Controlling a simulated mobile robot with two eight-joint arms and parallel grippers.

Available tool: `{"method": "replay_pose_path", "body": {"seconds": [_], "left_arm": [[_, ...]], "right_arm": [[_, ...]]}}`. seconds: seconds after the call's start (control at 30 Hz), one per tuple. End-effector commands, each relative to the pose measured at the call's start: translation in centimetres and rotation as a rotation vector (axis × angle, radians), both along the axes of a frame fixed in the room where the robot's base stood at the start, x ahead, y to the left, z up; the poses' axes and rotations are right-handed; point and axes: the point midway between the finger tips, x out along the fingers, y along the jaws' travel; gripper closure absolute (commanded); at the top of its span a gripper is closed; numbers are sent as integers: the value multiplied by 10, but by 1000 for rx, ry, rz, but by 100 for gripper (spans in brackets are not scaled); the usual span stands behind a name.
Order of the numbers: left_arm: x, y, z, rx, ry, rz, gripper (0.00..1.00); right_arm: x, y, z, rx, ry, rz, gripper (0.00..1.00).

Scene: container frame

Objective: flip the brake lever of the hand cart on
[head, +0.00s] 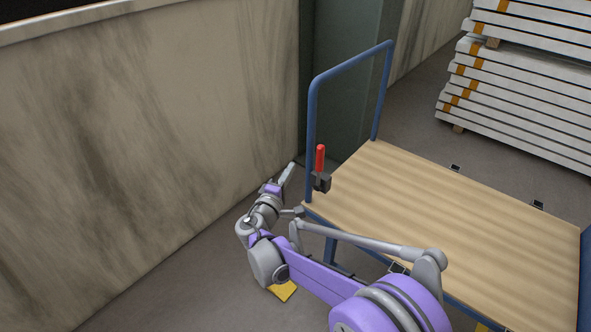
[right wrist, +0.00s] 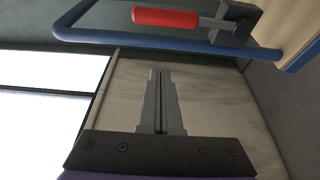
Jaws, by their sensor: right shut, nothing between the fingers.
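The hand cart has a wooden deck (head: 450,220) and a blue push handle (head: 312,130). Its brake lever has a red grip (head: 320,157) that points up from a dark bracket (head: 321,182) beside the handle's near post. In the right wrist view the red grip (right wrist: 165,18) lies across the top, in front of the blue bar (right wrist: 130,40). My right gripper (head: 291,168) is left of the lever and apart from it. Its fingers (right wrist: 158,75) are shut and empty, below the red grip in the wrist view. My left gripper is not in view.
A pale stained wall (head: 150,130) stands on the left, close to my right gripper. Stacked white boards (head: 520,85) lie behind the cart at the upper right. A yellow patch (head: 283,290) shows on the floor under my arm. The cart deck is empty.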

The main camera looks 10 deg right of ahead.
Motion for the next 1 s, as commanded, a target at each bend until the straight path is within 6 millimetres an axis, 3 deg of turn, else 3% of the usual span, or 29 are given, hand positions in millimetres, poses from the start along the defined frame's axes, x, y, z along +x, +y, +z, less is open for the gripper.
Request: {"method": "replay_pose_path", "body": {"seconds": [0.4,0.63,1.0], "left_arm": [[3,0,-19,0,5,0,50],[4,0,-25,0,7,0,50],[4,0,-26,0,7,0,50]], "right_arm": [[70,-49,-2,-1,1,-3,100],[43,-66,-1,-1,1,-1,100],[37,-70,0,1,1,-1,100]]}}
